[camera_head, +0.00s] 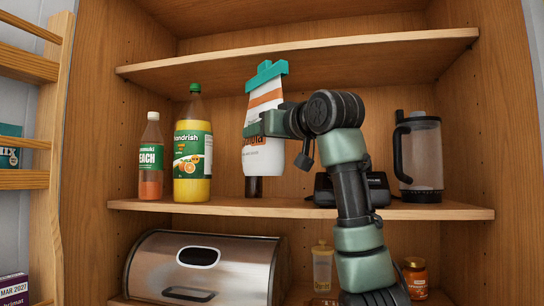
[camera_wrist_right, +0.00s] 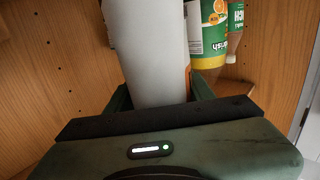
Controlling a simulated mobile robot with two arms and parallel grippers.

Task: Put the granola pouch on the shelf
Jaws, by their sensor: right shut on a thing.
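The granola pouch (camera_head: 266,157) is white with orange bands and a teal top, upright and slightly tilted in the head view. It is over the middle shelf (camera_head: 230,206), its lower edge seeming above the board. In the right wrist view the white pouch (camera_wrist_right: 147,50) stands between the two fingers (camera_wrist_right: 160,97). A dark object (camera_head: 253,187) shows below the pouch, mostly hidden. My left gripper is not in view.
On the middle shelf a peach bottle (camera_head: 151,160) and a yellow juice bottle (camera_head: 192,150) stand left of the pouch. A black appliance (camera_head: 378,189) and a blender jug (camera_head: 421,155) stand right. The upper shelf board (camera_head: 300,56) is close above. A bread bin (camera_head: 200,265) is below.

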